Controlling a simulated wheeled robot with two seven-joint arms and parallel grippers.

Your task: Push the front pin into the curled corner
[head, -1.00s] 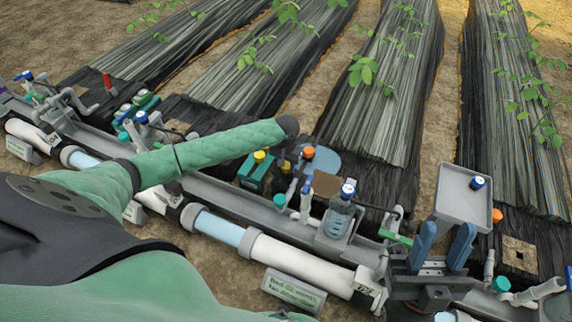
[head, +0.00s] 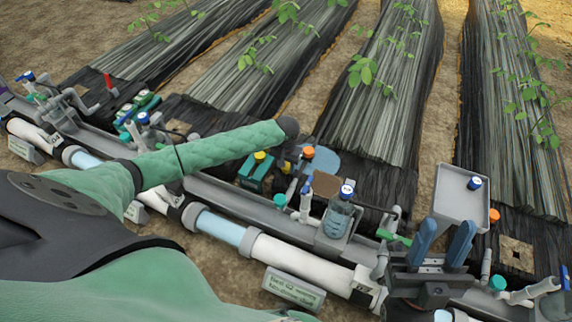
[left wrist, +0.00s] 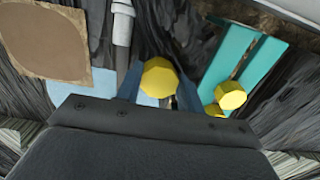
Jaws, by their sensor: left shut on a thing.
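My left gripper (head: 286,158) hangs below the dark end of my green-sleeved arm, beside a teal holder (head: 250,180). In the left wrist view its blue fingers (left wrist: 160,88) are shut on a yellow-headed pin (left wrist: 160,76). The pin's yellow head also shows in the head view (head: 286,167). Its shaft is hidden. More yellow heads (left wrist: 231,95) sit on the teal holder, to the right in the wrist view. The curled corner cannot be made out. My right gripper (head: 443,247) is open and empty, its two blue fingers pointing up at the lower right.
An orange cap (head: 308,152) and blue-capped bottle (head: 345,205) stand near. The pipe rail (head: 290,256) runs across the front. A grey tray (head: 452,200) is at right.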

